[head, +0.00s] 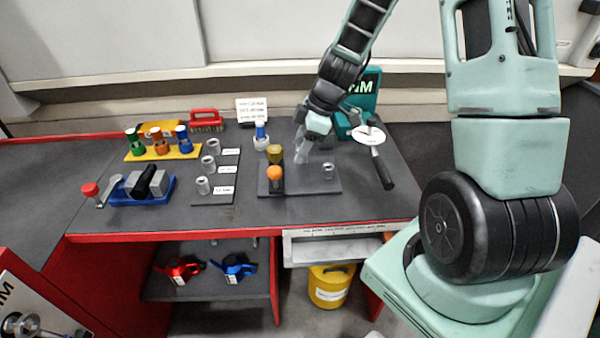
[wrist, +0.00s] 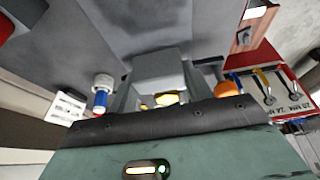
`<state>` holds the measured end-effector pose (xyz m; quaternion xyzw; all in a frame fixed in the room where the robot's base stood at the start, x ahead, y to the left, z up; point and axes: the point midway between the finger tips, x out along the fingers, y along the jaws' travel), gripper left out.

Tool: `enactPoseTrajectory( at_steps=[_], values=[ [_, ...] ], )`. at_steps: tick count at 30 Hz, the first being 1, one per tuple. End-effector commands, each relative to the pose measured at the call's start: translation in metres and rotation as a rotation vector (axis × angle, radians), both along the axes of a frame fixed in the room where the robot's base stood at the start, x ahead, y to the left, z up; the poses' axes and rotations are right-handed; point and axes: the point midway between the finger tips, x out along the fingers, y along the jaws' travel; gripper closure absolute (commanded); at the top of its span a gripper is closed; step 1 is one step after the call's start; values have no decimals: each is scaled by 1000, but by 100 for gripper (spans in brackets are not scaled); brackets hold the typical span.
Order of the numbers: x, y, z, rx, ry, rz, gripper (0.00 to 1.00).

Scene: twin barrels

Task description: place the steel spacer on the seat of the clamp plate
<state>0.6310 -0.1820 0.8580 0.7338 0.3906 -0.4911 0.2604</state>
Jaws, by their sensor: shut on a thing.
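My gripper (head: 304,148) is low over the dark clamp plate (head: 305,188) on the bench. It is shut on a grey block-like piece, which I take to be the steel spacer (wrist: 158,62), seen between the fingers in the wrist view. Its lower end is hard to make out in the head view. A yellow-topped post (head: 275,153) and an orange-topped post (head: 275,174) stand at the plate's left side. A short steel cylinder (head: 328,171) stands on the plate, right of my gripper. I cannot tell where exactly the seat is.
Several steel cylinders (head: 203,186) stand on a labelled board to the left. A blue-and-white post (head: 261,136) is behind the plate. A yellow rack (head: 161,151) and a blue vice (head: 145,188) are farther left.

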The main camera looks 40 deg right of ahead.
Motion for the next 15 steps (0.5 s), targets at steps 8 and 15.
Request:
enactPoseTrajectory(
  at_steps=[8,15],
  values=[
    [1,0,-32,1,-1,0,89],
    [1,0,-63,1,0,-1,89]
  ],
)
